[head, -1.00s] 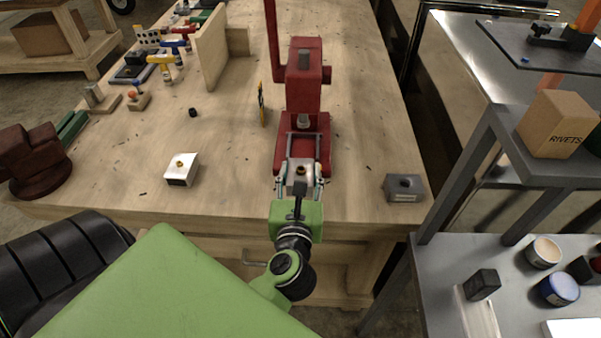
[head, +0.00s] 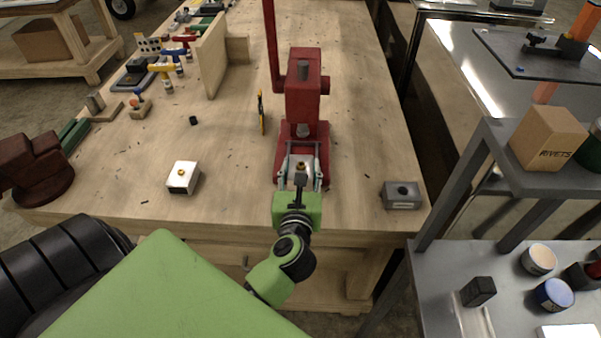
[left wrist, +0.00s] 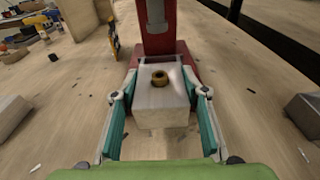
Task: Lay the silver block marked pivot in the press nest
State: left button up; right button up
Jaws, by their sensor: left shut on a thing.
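My left gripper (head: 300,182) is shut on a silver block (left wrist: 163,104) with a brass ring in its top. The block also shows in the head view (head: 301,164). No marking is readable on it. The two fingers lie along the block's left and right sides. The block is level, at the front of the red press (head: 304,95), over or on its red base (head: 323,160) and below the ram. The nest is mostly hidden behind the block; I cannot tell whether the block touches it. My right gripper is not in view.
A grey block with a dark hole (head: 401,196) stands at right. A yellow-and-black upright item (head: 262,113) is left of the press. The bench between them is mostly clear.

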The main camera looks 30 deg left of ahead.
pick_arm(q)
jog(key=shift+r+p+x, duration=0.2)
jog(key=shift+p+x, duration=0.05)
jog(key=shift+x, duration=1.8)
jog(key=shift+r+p+x, duration=0.15)
jog(key=shift+p+x, duration=0.1)
jog(key=shift+x, duration=1.85)
jog(key=o, duration=1.4)
jog(key=shift+o, duration=0.2)
